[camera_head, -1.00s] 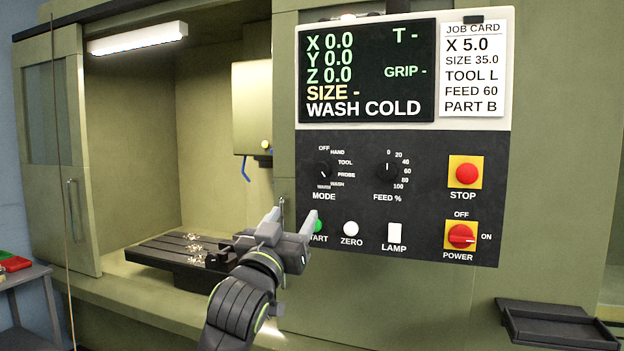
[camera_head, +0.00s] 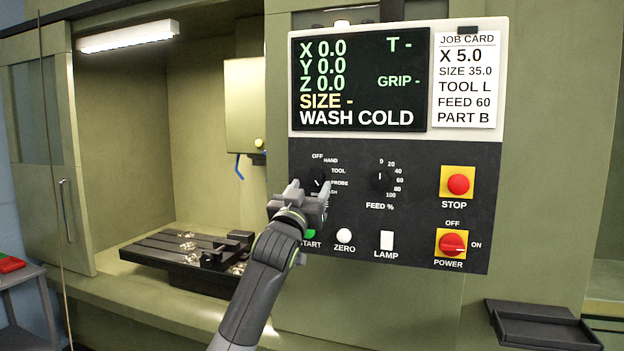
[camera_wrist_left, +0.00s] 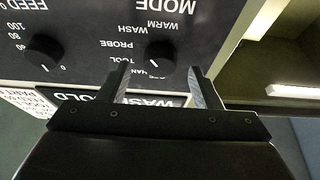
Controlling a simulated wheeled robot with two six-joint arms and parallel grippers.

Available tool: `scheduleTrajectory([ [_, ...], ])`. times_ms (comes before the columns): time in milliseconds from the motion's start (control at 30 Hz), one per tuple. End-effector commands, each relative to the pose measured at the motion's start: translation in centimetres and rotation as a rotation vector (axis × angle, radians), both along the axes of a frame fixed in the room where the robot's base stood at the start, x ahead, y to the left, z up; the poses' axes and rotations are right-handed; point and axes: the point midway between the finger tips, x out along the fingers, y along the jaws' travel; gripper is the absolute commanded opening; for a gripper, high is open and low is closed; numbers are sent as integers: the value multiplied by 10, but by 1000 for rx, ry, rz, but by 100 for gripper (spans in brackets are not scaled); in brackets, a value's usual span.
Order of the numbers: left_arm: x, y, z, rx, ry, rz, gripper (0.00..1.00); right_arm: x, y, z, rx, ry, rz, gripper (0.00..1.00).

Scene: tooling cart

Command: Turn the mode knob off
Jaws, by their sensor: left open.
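The mode knob (camera_head: 316,177) is a small black dial at the left of the dark control panel, partly hidden by my left gripper in the head view. In the left wrist view the panel is upside down. There the knob (camera_wrist_left: 160,55) lies just beyond the open fingers (camera_wrist_left: 160,72), roughly between them. I cannot tell whether they touch it. My right gripper is out of view.
The feed knob (camera_head: 380,177) sits to the right. Below are the start button (camera_head: 309,234), partly hidden, the zero button (camera_head: 344,235) and the lamp switch (camera_head: 387,240). The red stop button (camera_head: 458,184) and power switch (camera_head: 452,244) are farther right. The screen (camera_head: 358,80) reads WASH COLD.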

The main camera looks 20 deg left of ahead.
Motion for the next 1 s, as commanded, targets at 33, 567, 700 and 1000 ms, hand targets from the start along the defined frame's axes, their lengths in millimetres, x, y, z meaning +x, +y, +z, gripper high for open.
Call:
scheduleTrajectory([
  [33,5,0,4,0,2,0,58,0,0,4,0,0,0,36],
  [567,22,-1,9,1,0,0,58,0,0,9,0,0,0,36],
  [700,22,-1,9,1,0,0,49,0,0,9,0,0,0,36],
  [1000,22,-1,9,1,0,0,14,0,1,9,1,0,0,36],
])
